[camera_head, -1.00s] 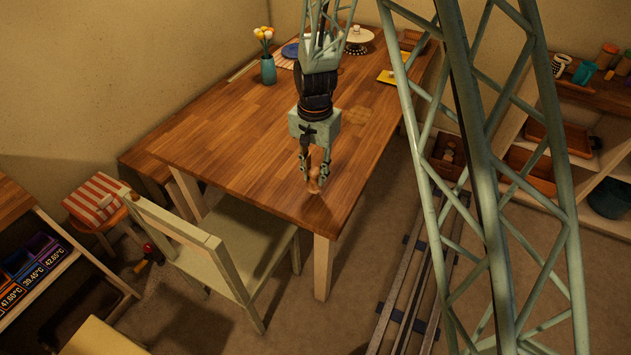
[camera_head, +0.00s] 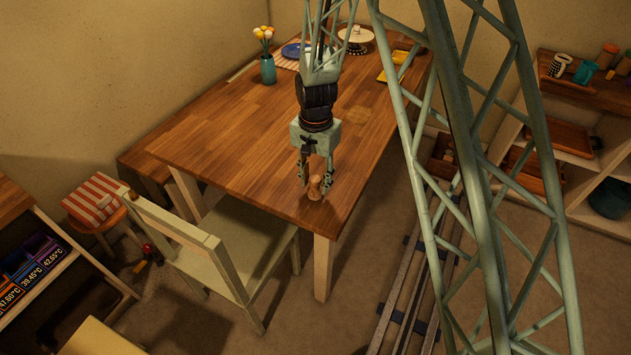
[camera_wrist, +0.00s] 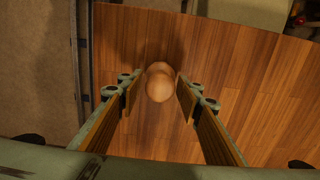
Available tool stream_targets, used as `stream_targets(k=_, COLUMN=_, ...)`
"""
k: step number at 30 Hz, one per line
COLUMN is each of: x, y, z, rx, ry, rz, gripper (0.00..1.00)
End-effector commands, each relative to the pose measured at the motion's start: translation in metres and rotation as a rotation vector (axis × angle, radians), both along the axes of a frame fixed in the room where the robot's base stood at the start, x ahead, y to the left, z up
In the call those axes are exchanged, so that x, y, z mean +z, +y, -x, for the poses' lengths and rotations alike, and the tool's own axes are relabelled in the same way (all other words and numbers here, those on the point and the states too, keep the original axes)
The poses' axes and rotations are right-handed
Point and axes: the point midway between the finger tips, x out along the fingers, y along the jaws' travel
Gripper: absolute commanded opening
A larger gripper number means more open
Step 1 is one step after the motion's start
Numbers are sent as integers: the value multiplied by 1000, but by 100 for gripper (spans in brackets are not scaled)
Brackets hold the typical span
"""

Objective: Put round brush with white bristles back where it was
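A small wooden piece (camera_head: 314,188) with a rounded knob top stands near the table's front corner. It looks like the round brush, but I see no white bristles; any under the knob are hidden. In the wrist view its round top (camera_wrist: 160,82) sits between my fingertips, with a gap on both sides. My gripper (camera_head: 315,178) points down over it and is open, its two fingers apart on either side of the knob. The fingers also show in the wrist view (camera_wrist: 155,95), and nothing is held.
The wooden table (camera_head: 250,140) is clear around the piece. A pale chair (camera_head: 240,255) is close to the front edge.

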Motion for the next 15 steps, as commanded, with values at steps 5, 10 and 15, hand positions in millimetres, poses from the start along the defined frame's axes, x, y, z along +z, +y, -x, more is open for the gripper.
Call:
stream_targets(k=5, x=0, y=0, z=0, rx=0, ry=0, rz=0, gripper=35)
stream_targets(k=10, x=1, y=0, z=0, rx=0, ry=0, rz=0, gripper=35)
stream_targets(k=15, x=4, y=0, z=0, rx=0, ry=0, rz=0, gripper=35)
